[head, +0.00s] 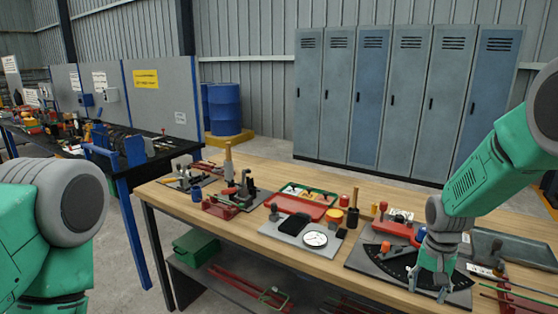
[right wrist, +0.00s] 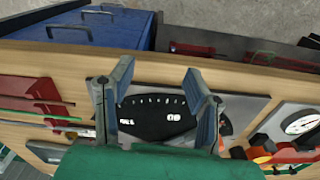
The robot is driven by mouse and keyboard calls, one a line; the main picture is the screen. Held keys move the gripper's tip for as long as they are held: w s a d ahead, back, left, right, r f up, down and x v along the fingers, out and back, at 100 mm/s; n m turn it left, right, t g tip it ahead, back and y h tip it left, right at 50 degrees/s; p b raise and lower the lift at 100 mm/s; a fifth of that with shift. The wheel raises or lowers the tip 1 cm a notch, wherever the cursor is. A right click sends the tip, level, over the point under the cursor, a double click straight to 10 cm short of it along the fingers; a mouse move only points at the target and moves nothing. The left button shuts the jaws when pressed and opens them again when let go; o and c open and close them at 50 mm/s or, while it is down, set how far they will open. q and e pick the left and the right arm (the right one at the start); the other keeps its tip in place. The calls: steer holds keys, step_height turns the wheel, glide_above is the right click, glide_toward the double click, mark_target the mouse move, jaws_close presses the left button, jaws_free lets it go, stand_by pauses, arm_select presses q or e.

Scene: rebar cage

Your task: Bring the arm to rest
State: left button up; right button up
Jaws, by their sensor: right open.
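My right arm (head: 497,170) reaches in from the right in the head view, bent down over the wooden workbench (head: 262,178). My right gripper (head: 428,292) points down at the grey plate with the black dial scale (head: 390,268). In the right wrist view my right gripper (right wrist: 158,68) has its two fingers spread apart, with nothing between them. The black dial (right wrist: 150,113) shows beneath and between the fingers. Whether the fingertips touch the plate I cannot tell. Only the upper part of my left arm (head: 55,215) shows; its gripper is outside the view.
A red-handled tool (head: 395,229) lies close beside my right gripper. A plate with a round gauge (head: 315,239) and a red tray (head: 300,207) stand to its left. Lockers (head: 365,100) stand behind the bench.

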steer(key=s+a+f+n+b, duration=0.3)
steer(key=s+f+b, duration=0.1)
steer(key=s+f, duration=1.25)
steer(key=s+a+f+n+b, duration=0.1)
steer(key=s+f+n+b, duration=0.1)
steer(key=s, duration=0.7)
steer(key=s+a+f+n+b, duration=0.2)
steer(key=s+f, duration=0.3)
steer(key=s, duration=0.5)
steer(key=shift+s+a+f+n+t+b, duration=0.2)
steer(key=shift+a+f+n+t+b, duration=0.1)
steer(key=shift+n, duration=0.2)
steer(key=shift+w, duration=0.15)
